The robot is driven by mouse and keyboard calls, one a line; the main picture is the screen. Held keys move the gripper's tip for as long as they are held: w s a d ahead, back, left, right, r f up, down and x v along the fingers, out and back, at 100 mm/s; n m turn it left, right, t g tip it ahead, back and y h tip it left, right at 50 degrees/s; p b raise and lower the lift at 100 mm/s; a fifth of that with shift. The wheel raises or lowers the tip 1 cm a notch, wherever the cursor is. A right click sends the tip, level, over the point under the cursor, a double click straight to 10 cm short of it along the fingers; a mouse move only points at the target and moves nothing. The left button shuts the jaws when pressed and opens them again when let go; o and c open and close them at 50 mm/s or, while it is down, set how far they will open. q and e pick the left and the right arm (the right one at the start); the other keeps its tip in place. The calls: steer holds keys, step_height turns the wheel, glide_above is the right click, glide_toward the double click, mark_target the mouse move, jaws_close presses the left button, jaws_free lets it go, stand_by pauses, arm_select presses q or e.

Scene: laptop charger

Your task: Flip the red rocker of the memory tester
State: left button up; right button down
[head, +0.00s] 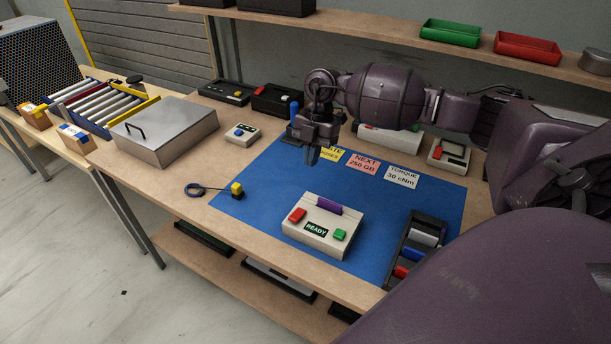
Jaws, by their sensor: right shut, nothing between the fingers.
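The memory tester (321,229) is a light grey box near the front of the blue mat. Its red rocker (297,215) is on the left of its top. A purple piece (314,204) stands at its back edge, a green button (340,234) is at the right, and a dark label reads READY. My right gripper (312,158) points down above the mat, behind the tester and apart from it. It is shut and empty. My left gripper is not in view.
A dark rack (415,245) with coloured pieces stands right of the tester. Cards (364,164) lie behind it on the blue mat (262,190). A metal box (166,132) stands farther left.

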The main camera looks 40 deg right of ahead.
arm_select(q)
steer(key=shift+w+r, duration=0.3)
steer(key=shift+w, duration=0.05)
arm_select(e)
steer(key=shift+v, duration=1.5)
steer(key=shift+d, duration=0.15)
steer(key=shift+f, duration=0.1)
